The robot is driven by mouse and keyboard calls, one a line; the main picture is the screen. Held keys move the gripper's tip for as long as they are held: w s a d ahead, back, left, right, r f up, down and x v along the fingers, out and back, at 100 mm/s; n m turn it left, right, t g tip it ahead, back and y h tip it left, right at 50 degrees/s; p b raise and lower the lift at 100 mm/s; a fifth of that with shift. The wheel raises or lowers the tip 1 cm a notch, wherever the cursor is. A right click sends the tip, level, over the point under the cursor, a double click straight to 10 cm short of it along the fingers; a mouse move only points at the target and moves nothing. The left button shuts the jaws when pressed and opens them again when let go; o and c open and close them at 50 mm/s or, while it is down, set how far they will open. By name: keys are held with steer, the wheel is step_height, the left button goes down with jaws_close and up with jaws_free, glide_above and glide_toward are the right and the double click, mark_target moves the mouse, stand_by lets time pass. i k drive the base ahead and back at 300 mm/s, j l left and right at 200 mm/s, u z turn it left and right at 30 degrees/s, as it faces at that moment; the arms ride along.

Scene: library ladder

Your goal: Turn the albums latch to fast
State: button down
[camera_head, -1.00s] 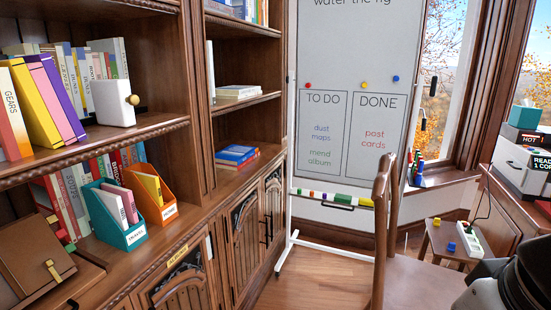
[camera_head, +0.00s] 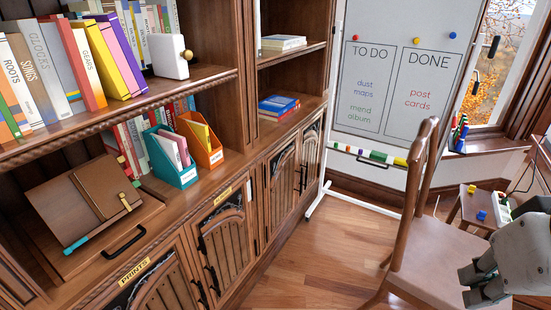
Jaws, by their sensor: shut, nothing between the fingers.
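The albums cabinet door (camera_head: 222,250) is in the lower bookcase, under a small yellow label (camera_head: 222,194) that reads albums in the earlier frame. The door looks closed, with dark metal fittings along its edges. I cannot make out which fitting is the latch or how it is turned. My gripper (camera_head: 474,286) is at the lower right, in front of the chair seat. It is shut and empty, well apart from the cabinet doors.
A wooden chair (camera_head: 425,200) stands between my gripper and the cabinets. The prints door (camera_head: 165,290) is at the lower left. A whiteboard (camera_head: 400,85) stands at the back. Floor (camera_head: 320,250) between cabinets and chair is clear.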

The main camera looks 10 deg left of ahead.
mark_target(202, 247)
steer(key=u, duration=1)
steer(key=l+u, duration=0.25)
steer(key=k+l, duration=0.05)
steer(key=l, duration=0.05)
